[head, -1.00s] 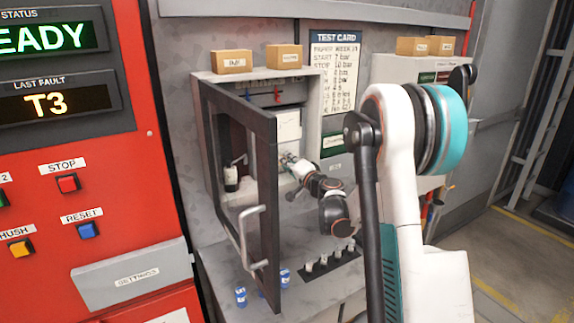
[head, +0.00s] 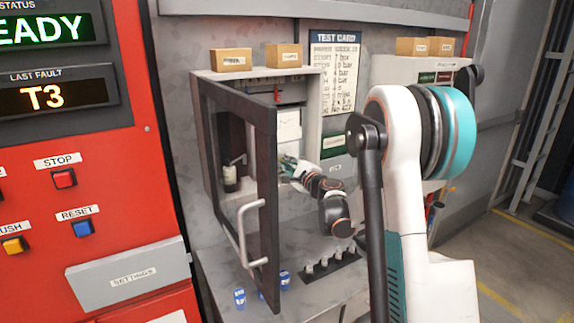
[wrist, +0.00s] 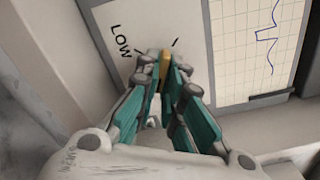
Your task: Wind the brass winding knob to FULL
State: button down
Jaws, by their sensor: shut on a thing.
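The brass winding knob (wrist: 165,66) shows in the wrist view as a narrow gold piece between my fingertips. My gripper (wrist: 163,80) is shut on it, with teal pads on both sides. The word LOW is printed on the pale panel to the left of the knob, and dark tick marks show on both sides of it. No FULL mark is visible. In the head view my gripper (head: 289,165) reaches inside the open cabinet (head: 312,115), below the white chart. The knob is hidden there.
The cabinet's glazed door (head: 265,190) stands open to the left of my arm, with a pale handle. A paper chart (wrist: 257,45) is right of the knob. Blue items (head: 239,298) lie on the ledge below.

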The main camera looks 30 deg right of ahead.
jog(key=shift+f+m, duration=0.1)
jog(key=shift+m, duration=1)
jog(key=c, duration=1.7)
grip_release()
jog(key=s, duration=1.2)
jog(key=shift+d, duration=0.2)
